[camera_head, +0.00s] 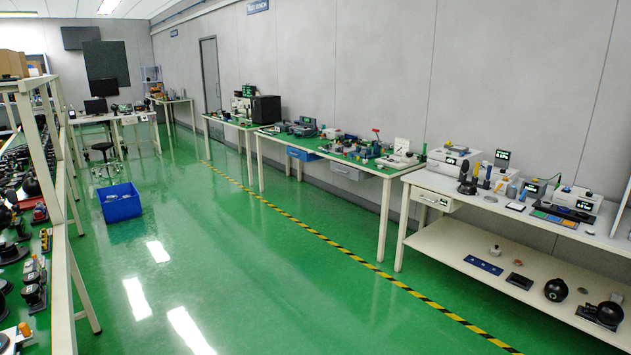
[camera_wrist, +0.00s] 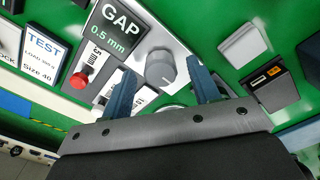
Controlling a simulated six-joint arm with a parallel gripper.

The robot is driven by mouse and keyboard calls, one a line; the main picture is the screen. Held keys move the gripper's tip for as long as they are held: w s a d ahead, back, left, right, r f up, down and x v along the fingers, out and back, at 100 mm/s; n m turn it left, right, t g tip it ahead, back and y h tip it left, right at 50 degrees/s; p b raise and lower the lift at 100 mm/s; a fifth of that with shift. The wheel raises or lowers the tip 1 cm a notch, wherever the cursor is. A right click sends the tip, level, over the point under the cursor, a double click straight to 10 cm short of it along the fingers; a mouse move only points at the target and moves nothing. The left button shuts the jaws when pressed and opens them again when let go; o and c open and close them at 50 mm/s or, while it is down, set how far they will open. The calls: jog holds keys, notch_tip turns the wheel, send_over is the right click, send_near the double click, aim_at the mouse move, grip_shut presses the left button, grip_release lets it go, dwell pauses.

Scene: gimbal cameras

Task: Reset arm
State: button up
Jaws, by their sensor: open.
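My gripper (camera_wrist: 160,66) shows in the wrist view with its two blue fingers spread apart and nothing held between them. A grey round knob (camera_wrist: 160,68) on a pale plate appears between and beyond the fingertips; I cannot tell how far off it is. A dark sign reading "GAP 0.5 mm" (camera_wrist: 118,27) is at the upper left of the fingers. A red button (camera_wrist: 79,80) is left of the left finger. My arm and gripper do not show in the head view.
A "TEST" card (camera_wrist: 43,48) stands at the left, and a black-and-grey box (camera_wrist: 272,85) lies right of the fingers on green surface. In the head view, equipment-laden benches (camera_head: 450,205) line the wall, a rack (camera_head: 62,235) stands left, and a blue crate (camera_head: 121,207) sits on open green floor.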

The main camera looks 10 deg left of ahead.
notch_tip(320, 180, up, 18)
jog(key=f, duration=0.1)
notch_tip(320, 180, down, 17)
jog(key=shift+f, duration=0.25)
jog(key=n, duration=0.9)
jog(key=shift+d, duration=0.1)
jog(key=n, duration=0.3)
jog(key=shift+w+n, duration=0.1)
jog(key=shift+n, duration=2.5)
